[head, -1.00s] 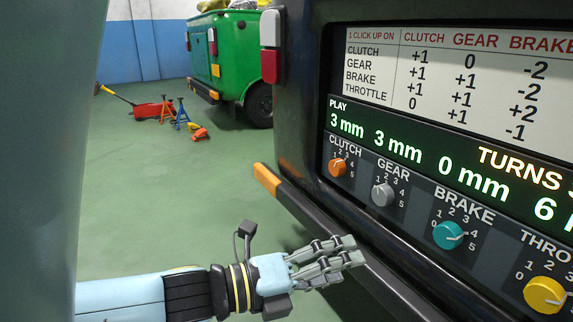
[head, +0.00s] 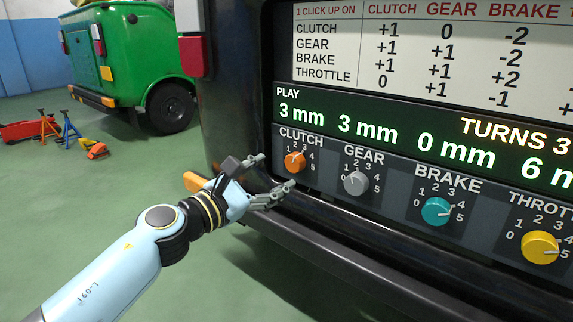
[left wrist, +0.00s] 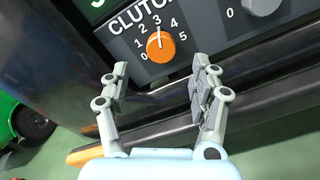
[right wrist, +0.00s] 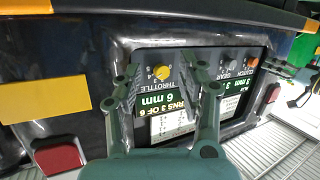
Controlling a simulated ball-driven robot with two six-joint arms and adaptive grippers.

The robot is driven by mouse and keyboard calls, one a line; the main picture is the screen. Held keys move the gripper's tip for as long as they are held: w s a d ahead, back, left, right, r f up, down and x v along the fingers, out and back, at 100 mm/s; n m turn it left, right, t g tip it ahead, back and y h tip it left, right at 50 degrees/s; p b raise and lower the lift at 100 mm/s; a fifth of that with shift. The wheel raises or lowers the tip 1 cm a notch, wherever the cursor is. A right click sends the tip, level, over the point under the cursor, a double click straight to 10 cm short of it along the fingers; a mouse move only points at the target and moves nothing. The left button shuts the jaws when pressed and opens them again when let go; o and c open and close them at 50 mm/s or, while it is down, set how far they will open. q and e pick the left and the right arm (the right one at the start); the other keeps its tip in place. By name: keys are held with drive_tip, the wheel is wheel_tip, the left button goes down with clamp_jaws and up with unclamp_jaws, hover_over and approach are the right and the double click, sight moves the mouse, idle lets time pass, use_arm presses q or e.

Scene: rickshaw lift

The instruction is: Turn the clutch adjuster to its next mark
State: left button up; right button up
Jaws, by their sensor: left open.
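The clutch adjuster (head: 295,162) is an orange knob at the left end of the panel. Its white pointer is roughly toward 3. My left gripper (head: 273,174) is open and empty, just left of and below the clutch knob. In the left wrist view the clutch knob (left wrist: 160,47) is beyond the gap between the left fingers (left wrist: 160,76), apart from them. My right gripper (right wrist: 166,72) shows only in the right wrist view. It is open, with the yellow throttle knob (right wrist: 161,73) beyond the gap between its fingers.
The grey gear knob (head: 355,182), teal brake knob (head: 436,211) and yellow throttle knob (head: 540,248) continue rightward. The display (head: 400,134) reads clutch 3 mm, gear 3 mm, brake 0 mm. A black bumper ledge (head: 340,240) runs below the panel. A green vehicle (head: 130,55) stands behind.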

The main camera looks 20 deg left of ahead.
sight(292, 165)
use_arm(q)
drive_tip(key=x, duration=0.6)
drive_tip(key=shift+f, duration=0.1)
drive_tip(key=shift+w+d+b, duration=0.2)
drive_tip(key=shift+w+b, duration=0.1)
drive_tip(key=shift+w, duration=0.1)
use_arm(e)
drive_tip(key=shift+t, duration=0.9)
drive_tip(key=w+r, duration=0.2)
drive_tip(key=r, duration=0.1)
drive_tip(key=shift+w+a+r, duration=0.15)
drive_tip(key=shift+w+r, duration=0.05)
drive_tip(key=shift+r, duration=0.05)
use_arm(q)
drive_tip(key=shift+c, duration=0.4)
drive_tip(key=c, duration=1.1)
